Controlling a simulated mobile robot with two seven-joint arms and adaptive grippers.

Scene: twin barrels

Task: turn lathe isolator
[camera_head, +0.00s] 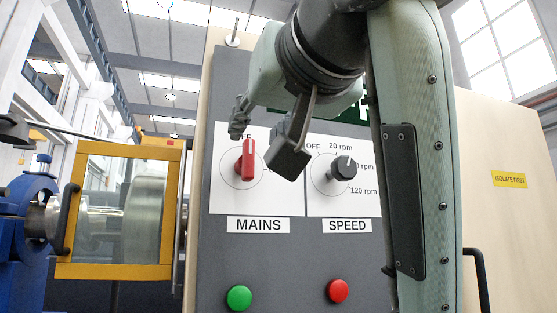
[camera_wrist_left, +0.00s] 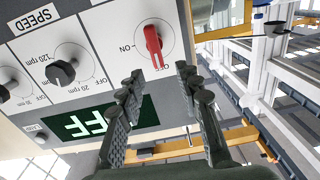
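The red MAINS isolator handle (camera_head: 248,160) sits on a white plate on the dark panel. It stands upright, its end toward the OFF label, which is partly hidden; ON lies to its right. My left gripper (camera_head: 264,142) is open in front of the panel, one finger up-left of the handle and the other to its right. In the left wrist view, the red handle (camera_wrist_left: 153,45) lies just beyond the open fingertips (camera_wrist_left: 159,73), roughly in line with the gap. I see no contact. My right gripper is not in view.
The black SPEED knob (camera_head: 342,168) is right of the handle, close to one finger. A green button (camera_head: 239,298) and a red button (camera_head: 338,291) are below. A lit green sign (camera_wrist_left: 95,125) is partly hidden. A yellow-framed guard (camera_head: 120,270) stands left.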

